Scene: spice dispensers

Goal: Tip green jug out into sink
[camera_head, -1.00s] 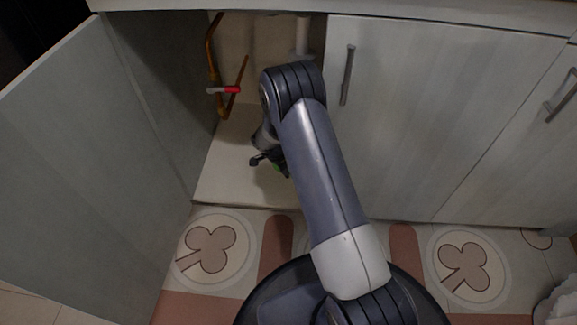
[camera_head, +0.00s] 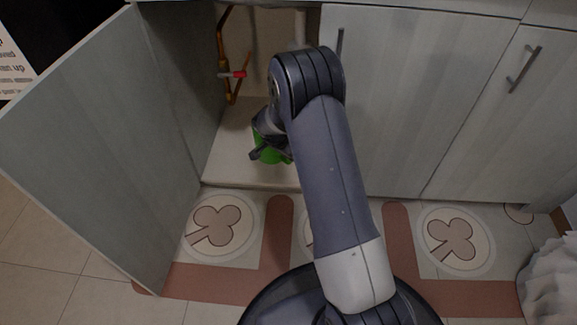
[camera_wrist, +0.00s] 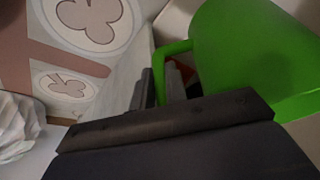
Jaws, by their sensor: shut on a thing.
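The green jug (camera_head: 268,153) is at the mouth of the open cabinet under the counter, partly hidden by my arm and gripper. In the wrist view the jug (camera_wrist: 255,60) fills the upper right, with its handle (camera_wrist: 174,52) reaching toward my fingers. My gripper (camera_head: 262,143) is shut on the jug's handle; its fingers (camera_wrist: 158,88) show beside the handle in the wrist view. The jug's contents are not visible. No sink basin shows in any view.
The cabinet's left door (camera_head: 110,150) stands wide open. The closed right doors (camera_head: 425,100) have handles. A copper pipe with a red-handled valve (camera_head: 236,74) is inside the cabinet. The patterned floor mat (camera_head: 270,235) lies in front, and a white crumpled object (camera_head: 552,275) is at lower right.

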